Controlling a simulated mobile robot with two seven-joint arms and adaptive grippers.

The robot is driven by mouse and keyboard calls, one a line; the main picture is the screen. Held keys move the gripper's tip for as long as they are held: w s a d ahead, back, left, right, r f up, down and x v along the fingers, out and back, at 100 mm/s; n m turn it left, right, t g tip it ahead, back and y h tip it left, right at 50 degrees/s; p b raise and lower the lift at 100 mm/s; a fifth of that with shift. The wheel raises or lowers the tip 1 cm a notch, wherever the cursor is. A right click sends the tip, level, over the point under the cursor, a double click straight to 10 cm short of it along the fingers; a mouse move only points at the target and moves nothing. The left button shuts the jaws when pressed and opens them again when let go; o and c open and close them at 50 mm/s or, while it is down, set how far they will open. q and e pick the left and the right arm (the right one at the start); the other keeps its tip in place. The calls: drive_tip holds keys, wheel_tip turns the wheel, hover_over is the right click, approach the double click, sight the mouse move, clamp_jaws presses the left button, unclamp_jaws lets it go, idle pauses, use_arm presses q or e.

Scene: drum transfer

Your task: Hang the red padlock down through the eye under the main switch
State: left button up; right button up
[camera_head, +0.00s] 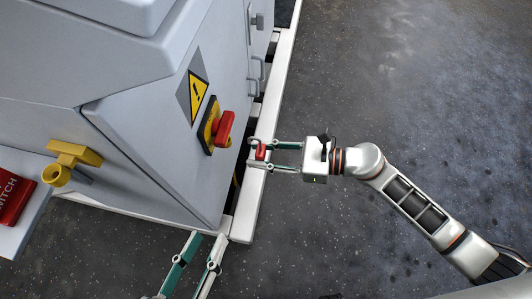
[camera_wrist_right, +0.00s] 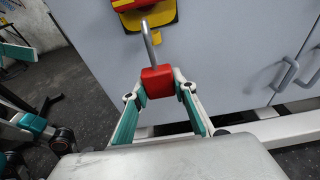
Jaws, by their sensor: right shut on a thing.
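The main switch, a red handle (camera_head: 225,128) on a yellow plate (camera_head: 208,136), is on the sloping grey cabinet face. It also shows at the top of the right wrist view (camera_wrist_right: 158,14). My right gripper (camera_head: 261,153) is shut on the red padlock (camera_wrist_right: 157,81), to the right of the switch and apart from the cabinet face. The padlock's grey shackle (camera_wrist_right: 149,35) points up and overlaps the yellow plate in the wrist view.
A yellow bracket with a ring (camera_head: 72,161) sits at the left, near a red lettered block (camera_head: 14,200) on a pale ledge. A white base rail (camera_head: 250,204) runs along the cabinet foot. Cabinet handles (camera_wrist_right: 285,76) stick out at the right. The floor at right is clear.

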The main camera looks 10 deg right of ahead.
drive_tip(key=shift+w+a+r, duration=0.1)
drive_tip(key=shift+w+a, duration=0.2)
drive_tip(key=shift+a, duration=0.45)
use_arm(q)
drive_tip(key=shift+w+a, duration=0.1)
drive_tip(key=shift+a, duration=0.2)
use_arm(e)
drive_tip(key=shift+r+x, duration=0.2)
drive_tip(key=shift+x, duration=0.8)
drive_tip(key=shift+r+x, duration=0.2)
drive_tip(key=shift+x, duration=0.8)
drive_tip(key=shift+a, duration=0.15)
use_arm(q)
drive_tip(key=shift+s+f, duration=0.35)
drive_tip(key=shift+f, duration=0.25)
use_arm(e)
drive_tip(key=shift+f, duration=0.5)
